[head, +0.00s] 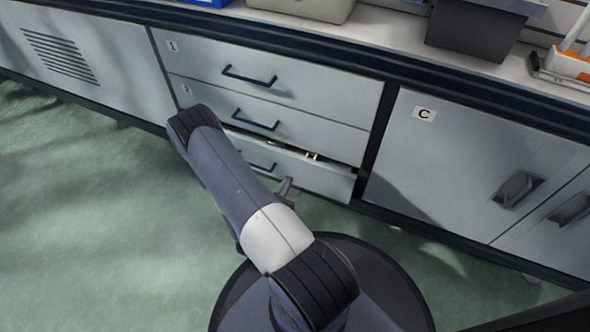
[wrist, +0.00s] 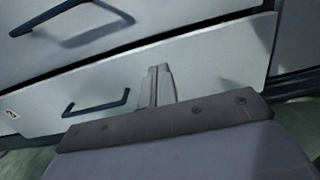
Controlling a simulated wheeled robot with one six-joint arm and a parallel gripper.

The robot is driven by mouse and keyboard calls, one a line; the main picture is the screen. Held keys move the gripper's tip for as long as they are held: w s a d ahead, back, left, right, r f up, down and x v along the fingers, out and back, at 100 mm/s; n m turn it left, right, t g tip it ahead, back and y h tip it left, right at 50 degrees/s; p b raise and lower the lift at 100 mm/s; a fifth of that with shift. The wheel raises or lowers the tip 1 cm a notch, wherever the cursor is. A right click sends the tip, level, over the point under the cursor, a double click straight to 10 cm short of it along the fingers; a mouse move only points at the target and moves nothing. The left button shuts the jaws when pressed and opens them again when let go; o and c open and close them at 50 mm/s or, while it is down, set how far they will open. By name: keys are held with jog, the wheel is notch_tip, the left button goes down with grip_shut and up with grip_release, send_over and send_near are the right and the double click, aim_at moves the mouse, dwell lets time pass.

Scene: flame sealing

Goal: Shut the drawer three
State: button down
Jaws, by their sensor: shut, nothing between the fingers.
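Drawer three (head: 325,182) is the lowest of the stacked drawers in the head view. It stands slightly open, with small pale items showing in the gap along its top. My arm hides its left part. In the wrist view its grey front (wrist: 210,70) fills the middle, with a dark handle (wrist: 97,104) left of my fingers. My gripper (wrist: 160,72) is shut and empty, its fingers pointing at the front, right of the handle. I cannot tell whether they touch it. My gripper (head: 285,186) also shows in the head view, before the drawer.
Drawer one (head: 320,92) and drawer two (head: 315,128) above look closed. A cabinet door marked C (head: 450,150) is closed on the right. A vented panel (head: 60,57) is on the left. Bins stand on the worktop (head: 385,37). The green floor (head: 90,220) at left is clear.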

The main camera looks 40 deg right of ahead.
aim_at(299, 161)
jog(key=shift+b+x, duration=1.1)
jog(key=shift+x, duration=2.25)
